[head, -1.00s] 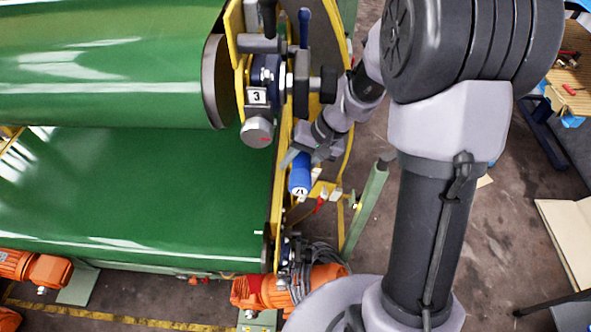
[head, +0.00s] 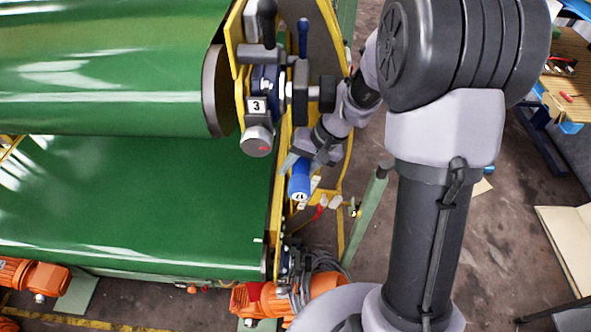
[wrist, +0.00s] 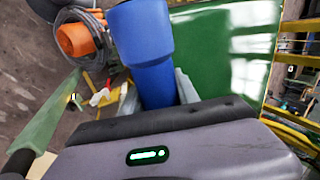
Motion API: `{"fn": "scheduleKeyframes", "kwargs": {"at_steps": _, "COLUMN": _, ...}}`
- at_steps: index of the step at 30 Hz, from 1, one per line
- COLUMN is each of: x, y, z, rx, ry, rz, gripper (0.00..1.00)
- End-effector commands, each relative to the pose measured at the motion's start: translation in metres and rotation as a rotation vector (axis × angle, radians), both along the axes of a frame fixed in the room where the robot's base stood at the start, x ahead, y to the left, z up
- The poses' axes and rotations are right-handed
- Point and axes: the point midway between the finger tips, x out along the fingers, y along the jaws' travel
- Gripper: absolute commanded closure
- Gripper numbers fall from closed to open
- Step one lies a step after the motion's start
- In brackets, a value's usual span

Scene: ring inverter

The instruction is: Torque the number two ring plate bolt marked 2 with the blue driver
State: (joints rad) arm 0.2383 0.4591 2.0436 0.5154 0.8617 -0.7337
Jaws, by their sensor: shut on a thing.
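My gripper (head: 308,163) is shut on the blue driver (head: 300,183) beside the yellow frame at the right end of the green rollers. The driver's lower end carries a white label with a dark mark. In the wrist view the blue driver (wrist: 148,50) stands up between my fingers and its far end leaves the top of the picture. A ring plate station marked 3 (head: 257,105) is up and left of my gripper. I cannot make out a bolt marked 2 in either view, nor the driver's working tip.
Green rollers (head: 140,205) fill the left side. The yellow frame (head: 341,205) stands close beside my gripper. An orange motor (head: 255,300) with grey cables (head: 318,270) lies below. A green post (head: 370,205) stands at right. A wooden bench (head: 570,85) is far right.

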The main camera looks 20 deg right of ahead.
Motion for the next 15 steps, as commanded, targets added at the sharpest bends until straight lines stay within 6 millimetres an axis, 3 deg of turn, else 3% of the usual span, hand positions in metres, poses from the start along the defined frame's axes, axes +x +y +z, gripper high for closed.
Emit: {"fn": "scheduleKeyframes", "kwargs": {"at_steps": 15, "x": 0.0067, "y": -0.0022, "z": 0.0007, "rx": -0.001, "ry": -0.002, "rz": 0.000, "gripper": 1.00}}
